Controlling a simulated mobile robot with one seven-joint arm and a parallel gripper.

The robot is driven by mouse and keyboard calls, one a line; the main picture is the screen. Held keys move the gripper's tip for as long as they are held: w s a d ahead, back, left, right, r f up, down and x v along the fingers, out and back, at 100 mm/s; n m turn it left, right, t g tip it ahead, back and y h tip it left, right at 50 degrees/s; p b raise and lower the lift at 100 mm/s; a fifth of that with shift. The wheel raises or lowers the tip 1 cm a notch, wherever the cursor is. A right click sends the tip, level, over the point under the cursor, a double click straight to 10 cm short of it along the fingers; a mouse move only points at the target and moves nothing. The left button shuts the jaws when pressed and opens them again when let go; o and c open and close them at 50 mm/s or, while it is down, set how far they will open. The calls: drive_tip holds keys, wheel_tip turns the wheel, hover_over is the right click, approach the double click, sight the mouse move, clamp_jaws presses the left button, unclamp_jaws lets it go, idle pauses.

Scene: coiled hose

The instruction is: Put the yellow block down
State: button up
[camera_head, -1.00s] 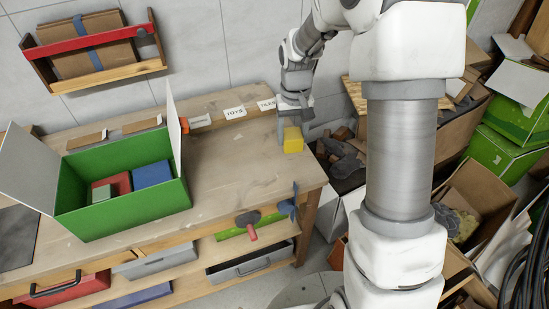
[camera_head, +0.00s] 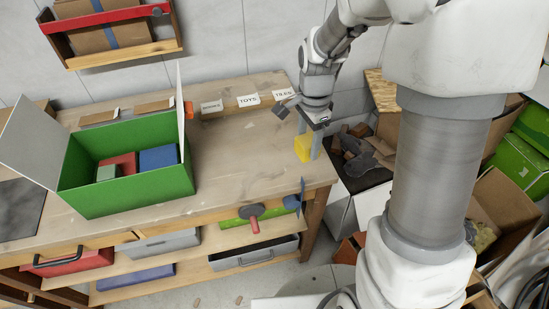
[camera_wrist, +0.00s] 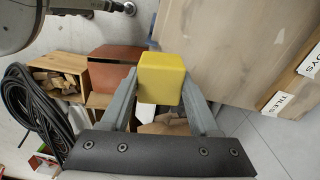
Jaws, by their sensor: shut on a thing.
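The yellow block (camera_head: 304,148) shows near the right end of the wooden workbench (camera_head: 235,150). My gripper (camera_head: 309,141) is shut on it, with one finger on each side. In the wrist view the block (camera_wrist: 162,78) sits between the two grey fingertips (camera_wrist: 160,88), and the bench top (camera_wrist: 225,45) shows behind it and to the right. I cannot tell whether the block's underside touches the bench or hangs just above it.
An open green box (camera_head: 130,190) with several coloured blocks stands on the bench at left. Labels, including TOYS (camera_head: 248,100) and TILES (camera_head: 284,94), line the back edge. Clear bench top lies between box and gripper. Cartons and clutter (camera_head: 362,155) lie beyond the right edge.

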drive_tip(key=shift+s+a+f+m, duration=0.15)
drive_tip(key=shift+s+m, duration=0.25)
drive_tip(key=shift+m, duration=0.6)
drive_tip(key=shift+w+a+f, duration=0.15)
drive_tip(key=shift+w+a, duration=0.05)
drive_tip(key=w+a+f, duration=0.2)
drive_tip(key=w, duration=0.1)
drive_tip(key=w+a+f, duration=0.4)
drive_tip(key=w, duration=0.1)
drive_tip(key=shift+w+a+f+b, duration=0.35)
drive_tip(key=shift+f, duration=1.9)
drive_tip(key=shift+f+b, duration=0.25)
drive_tip(key=shift+b, duration=0.1)
drive_tip(key=o, duration=1.4)
drive_tip(key=shift+r, duration=0.1)
